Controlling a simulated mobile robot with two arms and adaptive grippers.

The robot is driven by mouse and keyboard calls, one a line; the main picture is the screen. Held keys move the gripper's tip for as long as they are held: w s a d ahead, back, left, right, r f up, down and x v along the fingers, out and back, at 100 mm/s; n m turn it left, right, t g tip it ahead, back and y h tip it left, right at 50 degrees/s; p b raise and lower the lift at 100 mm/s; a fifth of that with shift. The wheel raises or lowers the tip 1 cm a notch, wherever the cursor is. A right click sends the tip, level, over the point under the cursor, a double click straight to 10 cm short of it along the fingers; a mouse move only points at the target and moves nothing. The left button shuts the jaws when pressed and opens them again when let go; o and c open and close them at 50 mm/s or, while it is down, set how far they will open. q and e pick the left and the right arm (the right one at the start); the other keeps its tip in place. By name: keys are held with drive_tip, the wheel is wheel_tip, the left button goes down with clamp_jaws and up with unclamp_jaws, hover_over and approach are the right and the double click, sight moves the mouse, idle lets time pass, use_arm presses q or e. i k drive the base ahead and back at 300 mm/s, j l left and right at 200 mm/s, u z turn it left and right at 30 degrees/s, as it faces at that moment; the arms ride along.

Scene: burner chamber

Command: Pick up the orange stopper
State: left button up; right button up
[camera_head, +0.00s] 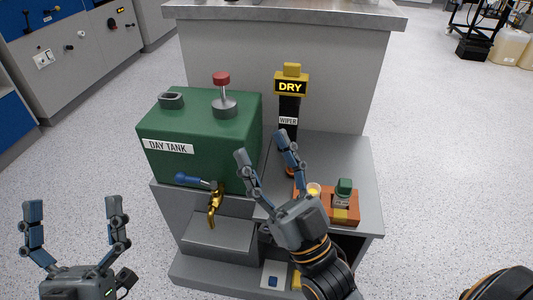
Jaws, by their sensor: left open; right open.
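A small orange piece (291,172) shows low at the foot of the black wiper post, partly hidden behind a finger of my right gripper; I cannot tell whether it is the orange stopper. No other stopper shows clearly. My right gripper (261,143) is open and empty, its fingers pointing up in front of the wiper post and the grey bench. My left gripper (73,203) is open and empty at the lower left, over the floor, well apart from the bench.
The green day tank (200,135) has a red-topped knob (221,79) and a brass tap (215,205). The wiper post (289,110) carries a yellow DRY sign (291,85). An orange-brown tray (349,218) holds a green-capped jar (343,189) right of my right gripper.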

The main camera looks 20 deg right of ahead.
sight(289, 171)
drive_tip(key=z, duration=0.9)
